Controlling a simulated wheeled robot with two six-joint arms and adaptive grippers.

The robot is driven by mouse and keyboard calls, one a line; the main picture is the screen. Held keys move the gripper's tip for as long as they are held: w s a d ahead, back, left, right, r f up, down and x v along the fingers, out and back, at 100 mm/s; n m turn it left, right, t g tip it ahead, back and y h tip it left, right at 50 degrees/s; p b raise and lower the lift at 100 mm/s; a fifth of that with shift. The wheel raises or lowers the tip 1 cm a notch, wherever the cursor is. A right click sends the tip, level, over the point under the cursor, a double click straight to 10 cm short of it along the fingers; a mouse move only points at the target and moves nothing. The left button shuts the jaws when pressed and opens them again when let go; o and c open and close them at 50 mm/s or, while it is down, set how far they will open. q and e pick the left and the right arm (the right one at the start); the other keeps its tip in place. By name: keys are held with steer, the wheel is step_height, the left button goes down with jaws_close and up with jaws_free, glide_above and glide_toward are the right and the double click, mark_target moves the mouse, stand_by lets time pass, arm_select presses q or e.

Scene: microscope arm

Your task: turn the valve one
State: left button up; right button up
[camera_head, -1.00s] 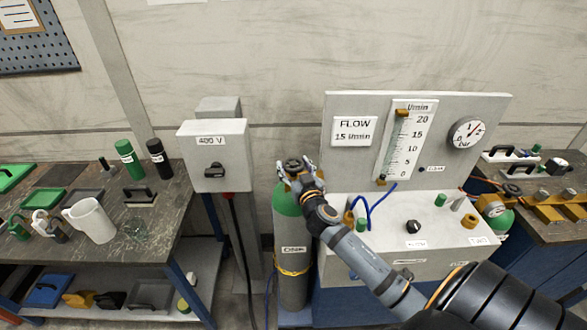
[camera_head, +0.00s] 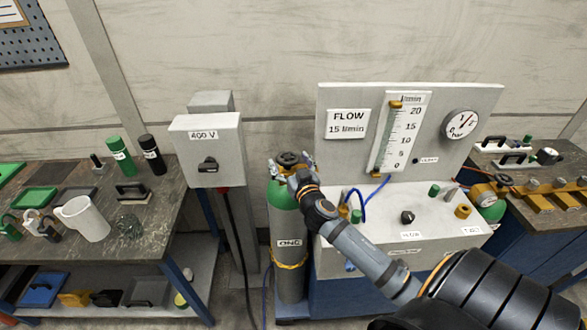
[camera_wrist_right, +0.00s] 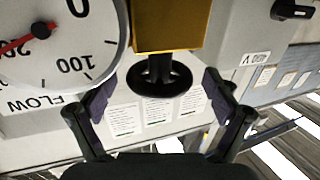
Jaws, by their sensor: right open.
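The valve is a dark round handwheel (camera_head: 290,158) on top of a gas cylinder (camera_head: 290,250) with a green shoulder and grey body. In the right wrist view the black handwheel (camera_wrist_right: 160,80) sits under a brass block (camera_wrist_right: 168,25). My right gripper (camera_head: 293,173) is at the cylinder top, close to the handwheel. In the wrist view the open gripper (camera_wrist_right: 160,94) has one dark finger on each side of the handwheel, with gaps visible. My left gripper is not in view.
A pressure gauge (camera_wrist_right: 50,40) is close beside the handwheel. A 400 V switch box (camera_head: 207,150) stands left of the cylinder. A flow panel (camera_head: 410,130) and its bench unit are to the right. A table with a white jug (camera_head: 82,218) is at left.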

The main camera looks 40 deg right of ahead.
steer(key=v, duration=1.1)
steer(key=shift+s, duration=0.1)
